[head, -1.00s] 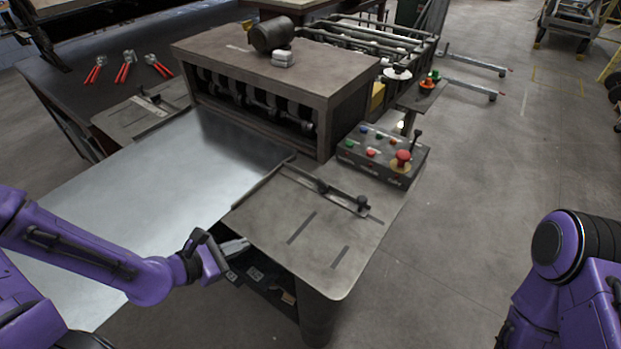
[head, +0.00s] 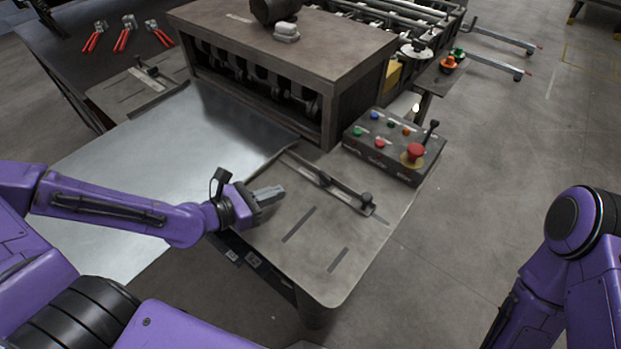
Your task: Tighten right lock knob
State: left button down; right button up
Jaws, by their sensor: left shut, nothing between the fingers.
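The right guide bar (head: 338,186) lies on the machine's right side table (head: 335,245). It carries a dark lock knob (head: 366,198) at its near end and another dark knob (head: 325,180) near its middle. I cannot tell how tight either is. My left gripper (head: 279,191) is shut and empty above the left part of this table, left of the guide bar and apart from both knobs. My right arm shows at the right edge, but its gripper is out of view.
A control box (head: 393,150) with coloured buttons and a red stop button (head: 414,151) stands just beyond the guide bar. The roller housing (head: 280,65) rises behind. A metal sheet (head: 150,185) lies to the left. Several red-handled tools (head: 122,38) lie at the far left.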

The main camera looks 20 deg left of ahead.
pick_arm(q)
jog(key=b, duration=0.4)
send_near(320, 175)
jog(key=w+f, duration=0.1)
jog(key=d+f, duration=0.1)
jog(key=shift+w+d+f, duration=0.35)
jog(key=shift+w, duration=0.05)
jog(key=shift+w+d+r+p, duration=0.2)
jog(key=shift+w+d+p, duration=0.15)
jog(key=shift+w, duration=0.2)
jog(key=shift+w+d+r+p, duration=0.2)
jog(key=shift+w+d, duration=0.15)
jog(key=shift+w, duration=0.2)
jog(key=shift+w+d, duration=0.35)
jog(key=shift+w, duration=0.15)
jog(key=shift+w+a, duration=0.35)
jog(key=shift+w+a+b, duration=0.1)
jog(key=shift+w+b, duration=0.2)
jog(key=shift+b, duration=0.3)
jog(key=shift+w+b, duration=0.25)
jog(key=shift+b, duration=0.05)
